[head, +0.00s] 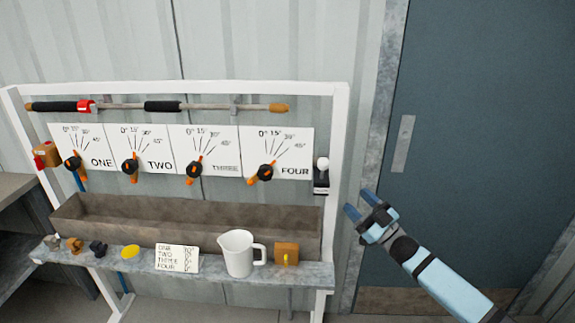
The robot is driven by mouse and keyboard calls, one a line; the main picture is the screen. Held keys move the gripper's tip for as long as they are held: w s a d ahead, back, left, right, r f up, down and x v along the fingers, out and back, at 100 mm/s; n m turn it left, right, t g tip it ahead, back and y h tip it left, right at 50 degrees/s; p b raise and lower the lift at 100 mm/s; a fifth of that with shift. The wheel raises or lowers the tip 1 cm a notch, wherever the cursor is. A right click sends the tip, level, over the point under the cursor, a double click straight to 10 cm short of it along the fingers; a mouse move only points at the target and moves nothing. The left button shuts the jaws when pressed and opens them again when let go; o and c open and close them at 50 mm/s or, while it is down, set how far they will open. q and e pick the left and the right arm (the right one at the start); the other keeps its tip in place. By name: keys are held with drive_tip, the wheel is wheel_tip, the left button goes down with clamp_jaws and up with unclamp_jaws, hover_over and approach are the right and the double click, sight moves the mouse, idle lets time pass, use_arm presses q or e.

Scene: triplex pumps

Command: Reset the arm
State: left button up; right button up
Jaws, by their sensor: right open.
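My right gripper (360,209) is at the right, in front of the door frame and just right of the pump stand. Its blue fingers are open and empty, pointing up and left. It touches nothing that I can see. My right arm (440,278) reaches in from the lower right corner. My left gripper is not in view.
A white-framed stand (341,150) holds dial panels ONE to FOUR with black and orange valve handles (265,172). Below are a brown trough (190,222) and a shelf with a white jug (238,253) and label card (177,258). A blue-grey door (490,130) stands right.

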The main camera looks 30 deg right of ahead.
drive_tip(key=s+a+f+m+g+h, duration=0.2)
drive_tip(key=s+a+f+g, duration=0.2)
drive_tip(key=s+a+f, duration=0.45)
drive_tip(key=s+a+f+m+g+h, duration=0.3)
drive_tip(key=s+a+f, duration=0.2)
drive_tip(key=a+f, duration=0.6)
drive_tip(key=s+a+f+g, duration=0.4)
drive_tip(key=s+a+f, duration=0.25)
drive_tip(key=s, duration=0.25)
wheel_tip(320, 180, up, 12)
drive_tip(key=s+p, duration=0.2)
drive_tip(key=p, duration=1.1)
drive_tip(key=shift+a+r, duration=0.25)
drive_tip(key=shift+a, duration=0.1)
